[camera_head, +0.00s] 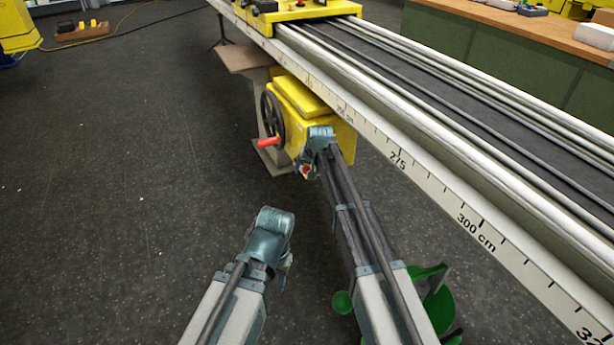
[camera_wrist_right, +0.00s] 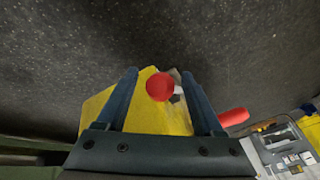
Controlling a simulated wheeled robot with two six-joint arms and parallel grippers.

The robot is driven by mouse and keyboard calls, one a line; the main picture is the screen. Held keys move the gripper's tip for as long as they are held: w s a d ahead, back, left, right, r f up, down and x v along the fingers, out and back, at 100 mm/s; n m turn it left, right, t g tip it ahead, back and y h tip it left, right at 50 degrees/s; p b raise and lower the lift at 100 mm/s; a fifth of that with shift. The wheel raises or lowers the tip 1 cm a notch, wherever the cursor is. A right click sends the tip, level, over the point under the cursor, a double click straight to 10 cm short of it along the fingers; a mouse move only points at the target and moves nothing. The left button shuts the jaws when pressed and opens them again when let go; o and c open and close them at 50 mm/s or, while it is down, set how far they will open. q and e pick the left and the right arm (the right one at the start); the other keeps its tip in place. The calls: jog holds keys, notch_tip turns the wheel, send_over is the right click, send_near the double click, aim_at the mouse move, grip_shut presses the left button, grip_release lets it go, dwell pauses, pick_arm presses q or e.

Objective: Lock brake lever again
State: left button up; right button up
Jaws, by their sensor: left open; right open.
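The brake lever shows in the right wrist view as a round red knob (camera_wrist_right: 160,86) on a short light stem at the yellow box (camera_wrist_right: 158,117). In the head view, the yellow box (camera_head: 322,122) hangs under the rail, and my right gripper (camera_head: 306,168) is at its lower front. My right gripper (camera_wrist_right: 159,78) is open, and the knob appears between its fingers without visible contact; its depth relative to the fingertips is unclear. My left gripper (camera_head: 277,248) is open and empty, lower in the head view, over the floor; its fingertips are mostly hidden.
A black handwheel (camera_head: 271,114) with a red crank handle (camera_head: 268,142) is on the box's left side; the handle (camera_wrist_right: 233,117) also shows right of my right gripper. The long rail (camera_head: 430,180) with a centimetre scale runs above.

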grip_shut()
dwell(0.3)
jog(key=shift+r, duration=0.1)
dwell(1.0)
